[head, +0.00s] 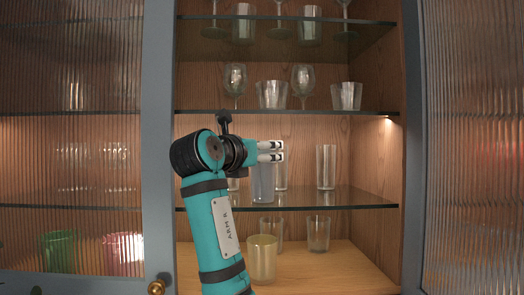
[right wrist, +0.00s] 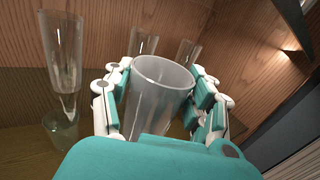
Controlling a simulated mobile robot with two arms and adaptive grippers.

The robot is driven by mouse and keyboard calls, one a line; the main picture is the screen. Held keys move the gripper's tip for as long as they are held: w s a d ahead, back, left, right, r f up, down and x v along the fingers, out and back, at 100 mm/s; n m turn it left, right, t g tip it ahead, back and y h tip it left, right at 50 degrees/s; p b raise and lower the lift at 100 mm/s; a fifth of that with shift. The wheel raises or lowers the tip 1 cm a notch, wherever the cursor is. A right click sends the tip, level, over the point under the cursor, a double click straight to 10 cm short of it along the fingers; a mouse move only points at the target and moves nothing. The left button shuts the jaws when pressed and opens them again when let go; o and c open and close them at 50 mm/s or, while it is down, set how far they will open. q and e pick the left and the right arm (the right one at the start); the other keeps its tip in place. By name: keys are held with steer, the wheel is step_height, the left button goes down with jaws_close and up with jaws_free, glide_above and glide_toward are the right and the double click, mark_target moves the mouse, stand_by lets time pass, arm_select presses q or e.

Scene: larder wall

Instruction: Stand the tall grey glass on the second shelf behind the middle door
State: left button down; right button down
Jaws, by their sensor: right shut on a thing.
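My right gripper (head: 271,152) is inside the open middle section of the cupboard, shut on the tall grey glass (head: 262,184). The glass is upright, over the lowest glass shelf (head: 360,199) near its front edge; I cannot tell whether its base touches the shelf. In the right wrist view the grey glass (right wrist: 160,95) stands between the two fingers, its open rim toward the camera and its base hidden. The middle door (head: 470,150) is swung open at the right. My left gripper is out of view.
A clear tumbler (head: 326,167) stands right of the grey glass, with other glasses behind it. A yellow glass (head: 262,259) and clear tumblers (head: 318,233) stand on the cupboard floor below. Stemmed glasses (head: 303,83) and tumblers fill the shelf above. The shelf's right end is bare.

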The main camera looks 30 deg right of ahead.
steer(key=c, duration=0.9)
jaws_free()
steer(key=shift+f, duration=0.15)
steer(key=o, duration=0.5)
steer(key=shift+s+a, duration=0.15)
steer(key=shift+a, duration=0.15)
steer(key=b+v, duration=0.5)
steer(key=v, duration=0.6)
steer(key=shift+s+a, duration=0.15)
steer(key=shift+a, duration=0.05)
